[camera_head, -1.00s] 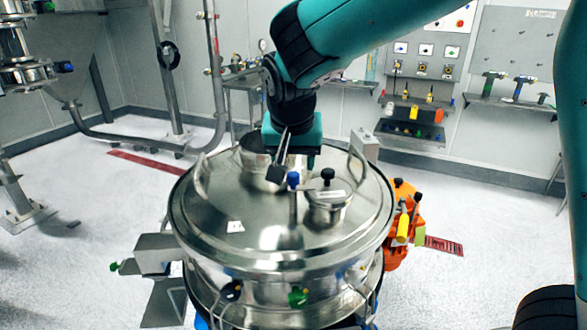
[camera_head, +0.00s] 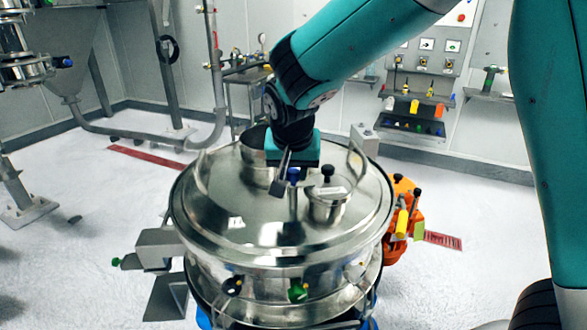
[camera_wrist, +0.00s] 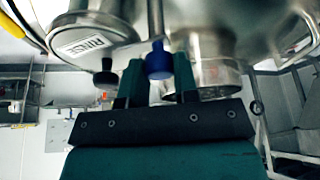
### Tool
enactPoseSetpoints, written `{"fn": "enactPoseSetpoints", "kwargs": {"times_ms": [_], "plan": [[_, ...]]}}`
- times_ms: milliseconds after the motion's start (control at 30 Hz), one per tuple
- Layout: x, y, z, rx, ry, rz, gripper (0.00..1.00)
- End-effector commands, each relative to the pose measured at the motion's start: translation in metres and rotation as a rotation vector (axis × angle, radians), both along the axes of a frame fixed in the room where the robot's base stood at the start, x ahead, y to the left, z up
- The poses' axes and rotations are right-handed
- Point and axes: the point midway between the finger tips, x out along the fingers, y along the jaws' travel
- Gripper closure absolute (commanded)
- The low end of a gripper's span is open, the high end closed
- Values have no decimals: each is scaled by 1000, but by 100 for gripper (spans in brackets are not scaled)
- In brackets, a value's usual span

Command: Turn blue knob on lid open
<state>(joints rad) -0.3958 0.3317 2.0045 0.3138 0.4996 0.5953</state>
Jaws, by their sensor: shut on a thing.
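The blue knob (camera_head: 293,174) stands on a thin upright metal stem on the round steel lid (camera_head: 262,238) of the sifter. In the wrist view the blue knob (camera_wrist: 159,62) sits between the two teal fingers of my gripper (camera_wrist: 160,78), one finger on each side. My gripper (camera_head: 287,176) reaches the knob from behind in the head view; one dark finger shows left of the knob and the other is mostly hidden. The gripper is shut on the knob.
A small capped port with a black knob (camera_head: 327,173) stands close right of the blue knob. An open steel neck (camera_head: 255,150) is behind left. Looped handles (camera_head: 200,178) rise from the lid. An orange unit (camera_head: 402,225) stands right of the sifter.

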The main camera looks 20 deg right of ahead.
Motion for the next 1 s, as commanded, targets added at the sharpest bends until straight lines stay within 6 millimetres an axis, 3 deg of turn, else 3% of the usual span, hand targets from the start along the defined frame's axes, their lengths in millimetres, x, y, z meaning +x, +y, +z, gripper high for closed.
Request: {"fn": "enactPoseSetpoints", "kwargs": {"times_ms": [367, 1000], "plan": [[0, 1, 0, -2, 1, -118, 96], [2, 2, -1, -1, -1, -699, 96]]}}
